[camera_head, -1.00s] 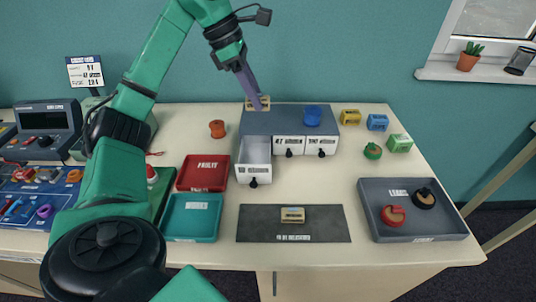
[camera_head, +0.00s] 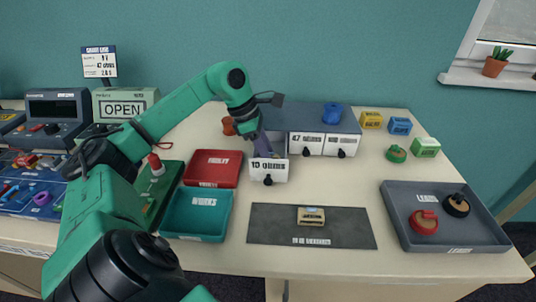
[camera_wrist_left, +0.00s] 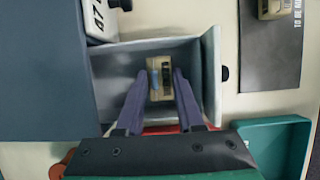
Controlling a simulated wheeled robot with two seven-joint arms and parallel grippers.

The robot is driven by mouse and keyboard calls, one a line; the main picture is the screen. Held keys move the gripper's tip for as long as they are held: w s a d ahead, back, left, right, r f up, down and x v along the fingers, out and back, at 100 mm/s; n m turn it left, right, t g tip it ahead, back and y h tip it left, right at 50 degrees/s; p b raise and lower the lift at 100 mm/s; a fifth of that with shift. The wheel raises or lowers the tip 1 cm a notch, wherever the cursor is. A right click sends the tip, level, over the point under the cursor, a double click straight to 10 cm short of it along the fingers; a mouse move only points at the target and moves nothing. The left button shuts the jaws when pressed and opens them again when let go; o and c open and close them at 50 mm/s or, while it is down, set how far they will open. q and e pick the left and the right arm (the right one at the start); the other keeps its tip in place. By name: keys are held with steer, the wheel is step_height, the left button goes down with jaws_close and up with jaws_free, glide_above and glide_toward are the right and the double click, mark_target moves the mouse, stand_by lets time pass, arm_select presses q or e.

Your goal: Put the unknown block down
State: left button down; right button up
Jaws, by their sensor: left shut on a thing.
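My left gripper (camera_head: 263,152) reaches down into the pulled-out drawer (camera_head: 268,171) labelled "10 OHMS". In the left wrist view my left gripper (camera_wrist_left: 162,84) is shut on a small beige block (camera_wrist_left: 161,66) with dark and blue marks. The block is inside the drawer walls (camera_wrist_left: 211,70); whether it touches the drawer floor I cannot tell. In the head view the block is hidden by the gripper and drawer front. A similar beige block (camera_head: 311,216) lies on the dark "to be measured" mat (camera_head: 275,228). My right gripper is not in view.
A red tray (camera_head: 213,168) and teal tray (camera_head: 197,214) stand left of the drawer. A grey tray (camera_head: 400,228) holds red and black pieces. Colored blocks stand at right.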

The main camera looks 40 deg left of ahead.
arm_select(q)
steer(key=shift+f, duration=0.15)
steer(key=c, duration=0.8)
jaws_free()
steer(key=shift+r, duration=0.35)
steer(key=p+v, duration=0.2)
steer(key=v, duration=0.9)
steer(key=shift+s+a+r+p, duration=0.15)
steer(key=shift+r+p, duration=0.15)
steer(key=shift+r, duration=0.05)
